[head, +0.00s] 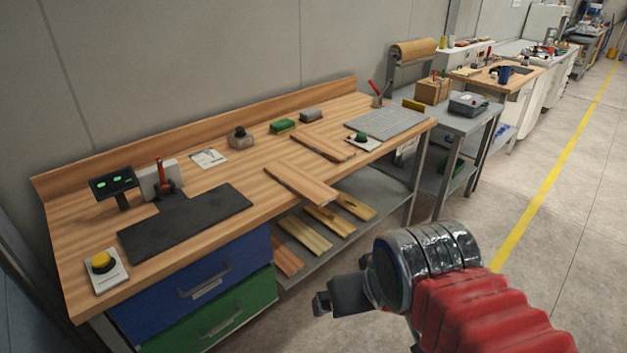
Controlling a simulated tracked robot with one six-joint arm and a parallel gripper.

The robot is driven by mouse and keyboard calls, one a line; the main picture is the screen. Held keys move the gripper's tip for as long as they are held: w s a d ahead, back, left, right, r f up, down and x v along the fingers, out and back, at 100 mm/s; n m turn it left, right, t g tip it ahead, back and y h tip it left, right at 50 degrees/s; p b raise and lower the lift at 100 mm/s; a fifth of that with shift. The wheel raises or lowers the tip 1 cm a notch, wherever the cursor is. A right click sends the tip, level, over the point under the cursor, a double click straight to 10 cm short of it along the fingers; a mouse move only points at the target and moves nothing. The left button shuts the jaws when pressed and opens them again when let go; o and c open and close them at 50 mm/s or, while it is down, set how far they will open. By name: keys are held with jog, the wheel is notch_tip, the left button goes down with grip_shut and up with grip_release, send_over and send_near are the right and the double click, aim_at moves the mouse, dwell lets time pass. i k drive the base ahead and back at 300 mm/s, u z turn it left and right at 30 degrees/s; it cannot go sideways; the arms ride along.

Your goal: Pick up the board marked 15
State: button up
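No number 15 is readable on any board from here. One wooden board (301,185) lies on the bench top near its front edge, its end over the edge. A second board (322,147) lies farther along the bench top. Several boards lie on the lower shelf, among them a reddish one (285,262), a yellowish one (304,236) and one with dark marks (355,206). My gripper (340,290) is in front of the bench at lower right, apart from all boards. Its fingers are seen from behind and the side, so its opening is unclear.
The workbench (85,232) carries a black mat (185,222), a yellow button box (105,268), a green button box (362,141) and a grey ribbed plate (385,124). Blue (200,285) and green (220,320) drawers sit below left. The floor right of the bench is clear.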

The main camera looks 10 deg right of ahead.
aim_at(312, 190)
jog(key=i, duration=0.85)
jog(key=u, duration=0.95)
